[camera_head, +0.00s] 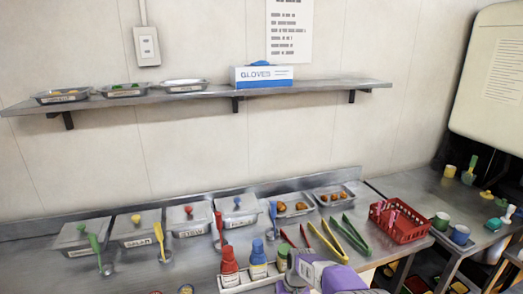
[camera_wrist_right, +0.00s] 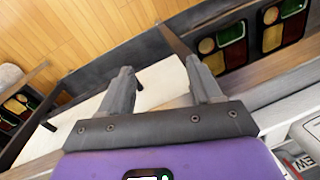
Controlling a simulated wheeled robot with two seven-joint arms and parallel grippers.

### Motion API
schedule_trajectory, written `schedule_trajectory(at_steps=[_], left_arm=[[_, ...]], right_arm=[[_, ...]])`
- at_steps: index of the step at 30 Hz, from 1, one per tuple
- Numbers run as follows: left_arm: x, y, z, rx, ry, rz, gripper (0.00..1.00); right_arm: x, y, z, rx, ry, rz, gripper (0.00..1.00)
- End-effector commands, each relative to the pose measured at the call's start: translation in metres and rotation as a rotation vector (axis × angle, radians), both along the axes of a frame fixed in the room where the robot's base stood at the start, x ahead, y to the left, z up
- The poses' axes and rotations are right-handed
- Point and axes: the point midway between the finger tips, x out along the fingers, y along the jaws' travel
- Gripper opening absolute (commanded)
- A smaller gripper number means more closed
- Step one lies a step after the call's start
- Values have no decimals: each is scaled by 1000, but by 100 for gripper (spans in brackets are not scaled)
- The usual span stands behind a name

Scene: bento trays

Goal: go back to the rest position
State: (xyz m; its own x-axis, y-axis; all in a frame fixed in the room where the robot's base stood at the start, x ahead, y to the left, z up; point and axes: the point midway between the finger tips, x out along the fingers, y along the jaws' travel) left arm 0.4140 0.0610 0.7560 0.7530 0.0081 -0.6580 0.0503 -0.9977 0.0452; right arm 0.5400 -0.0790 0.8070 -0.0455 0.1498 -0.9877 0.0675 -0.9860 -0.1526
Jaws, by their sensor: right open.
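My right gripper (camera_wrist_right: 160,76) shows in the right wrist view, with its two grey fingers spread apart. Nothing is gripped between them; a pale surface and a dark edge lie beyond. Bento trays with coloured compartments show past the fingers at the upper right (camera_wrist_right: 232,50) and far left (camera_wrist_right: 10,108). In the head view a purple and grey part of my arm (camera_head: 325,273) is at the bottom centre, in front of the counter, and its fingers cannot be made out there. My left gripper is not in view.
The steel counter holds lidded containers (camera_head: 137,228), sauce bottles (camera_head: 229,262), coloured tongs (camera_head: 330,240), food pans (camera_head: 293,208) and a red basket (camera_head: 400,221). Green (camera_head: 441,221) and blue (camera_head: 460,234) cups stand right of the basket. A wall shelf (camera_head: 210,92) carries trays and a glove box (camera_head: 262,76).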

Motion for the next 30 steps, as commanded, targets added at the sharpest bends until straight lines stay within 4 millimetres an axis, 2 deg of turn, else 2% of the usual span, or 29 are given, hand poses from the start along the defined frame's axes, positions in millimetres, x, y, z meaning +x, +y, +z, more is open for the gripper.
schedule_trajectory(at_steps=[1, 3, 5, 6, 9, 12, 15, 18, 21, 24, 30], left_arm=[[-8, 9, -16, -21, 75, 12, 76], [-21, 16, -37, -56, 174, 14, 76], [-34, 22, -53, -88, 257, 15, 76], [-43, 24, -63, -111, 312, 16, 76], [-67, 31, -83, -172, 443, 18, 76], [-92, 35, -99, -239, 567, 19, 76], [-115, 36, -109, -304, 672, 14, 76], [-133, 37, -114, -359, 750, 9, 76], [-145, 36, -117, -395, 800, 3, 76], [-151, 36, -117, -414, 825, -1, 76], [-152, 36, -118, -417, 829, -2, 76]], right_arm=[[-16, -9, -30, 15, 18, -23, 64], [-37, -17, -66, 36, 21, -52, 64], [-59, -22, -94, 55, 23, -79, 64], [-75, -25, -110, 67, 26, -96, 64], [-119, -28, -143, 98, 26, -142, 64], [-167, -28, -165, 130, 24, -188, 64], [-211, -26, -174, 159, 17, -232, 64], [-245, -22, -174, 183, 9, -267, 64], [-266, -20, -171, 197, 2, -292, 64], [-277, -18, -169, 204, -4, -305, 64], [-278, -18, -169, 206, -6, -307, 64]])
